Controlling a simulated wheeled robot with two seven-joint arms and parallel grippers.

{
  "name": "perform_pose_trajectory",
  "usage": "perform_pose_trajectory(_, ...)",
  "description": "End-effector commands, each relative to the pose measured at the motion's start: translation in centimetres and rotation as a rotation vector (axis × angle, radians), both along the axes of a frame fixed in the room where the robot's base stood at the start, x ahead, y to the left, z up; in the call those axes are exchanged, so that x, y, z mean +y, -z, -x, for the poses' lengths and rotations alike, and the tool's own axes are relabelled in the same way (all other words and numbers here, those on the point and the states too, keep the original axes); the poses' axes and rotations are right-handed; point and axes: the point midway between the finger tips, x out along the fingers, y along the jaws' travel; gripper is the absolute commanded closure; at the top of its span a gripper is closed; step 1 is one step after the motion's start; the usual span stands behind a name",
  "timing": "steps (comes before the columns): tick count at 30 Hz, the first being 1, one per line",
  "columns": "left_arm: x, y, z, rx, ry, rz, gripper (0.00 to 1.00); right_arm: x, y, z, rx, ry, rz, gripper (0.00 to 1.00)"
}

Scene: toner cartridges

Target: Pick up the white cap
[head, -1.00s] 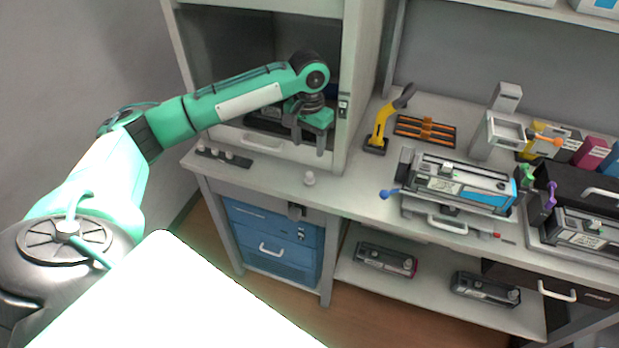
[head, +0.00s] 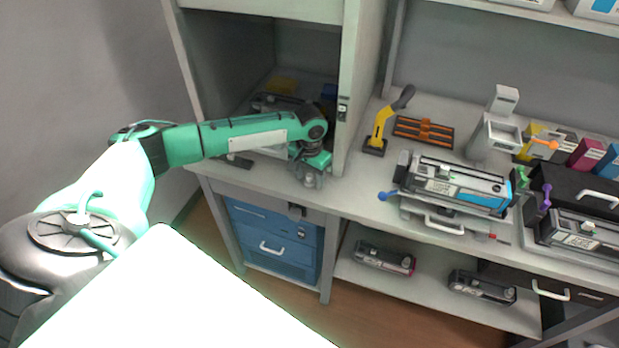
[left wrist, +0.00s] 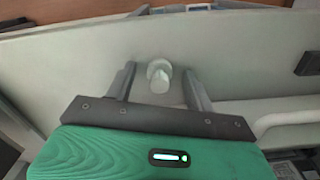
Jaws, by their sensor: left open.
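The white cap (left wrist: 159,76) stands on the pale worktop near its front edge, left of the toner cartridge in its stand. In the left wrist view it is a small stepped knob between the two fingers, with a gap on each side. In the head view my left gripper (head: 311,178) is over the cap's spot and largely hides it. The gripper is open, its dark fingers either side of the cap and holding nothing. My right gripper is not in view.
The open cabinet (head: 345,60) rises just behind the gripper, with a toner cartridge inside. A white handle (left wrist: 285,117) shows close to the right finger. Blue drawers (head: 270,240) are below.

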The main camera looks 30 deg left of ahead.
Motion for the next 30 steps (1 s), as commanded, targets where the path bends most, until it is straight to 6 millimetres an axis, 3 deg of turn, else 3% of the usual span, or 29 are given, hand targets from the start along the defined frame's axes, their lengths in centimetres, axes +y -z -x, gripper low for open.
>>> perform_pose_trajectory(5, 0.0, 0.0, 0.0, 0.0, 0.0, 0.0, 0.48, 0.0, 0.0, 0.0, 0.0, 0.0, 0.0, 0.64)
perform_pose_trajectory(12, 0.0, 0.0, 0.0, 0.0, 0.0, 0.001, 0.93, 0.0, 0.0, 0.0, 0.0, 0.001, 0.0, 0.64)
perform_pose_trajectory(26, -0.1, -0.2, 0.1, -0.001, 0.001, 0.001, 0.94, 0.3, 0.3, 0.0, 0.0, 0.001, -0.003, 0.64)
perform_pose_trajectory(30, -0.1, -1.1, 0.3, -0.003, 0.001, 0.002, 0.94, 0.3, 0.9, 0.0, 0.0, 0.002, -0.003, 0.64)
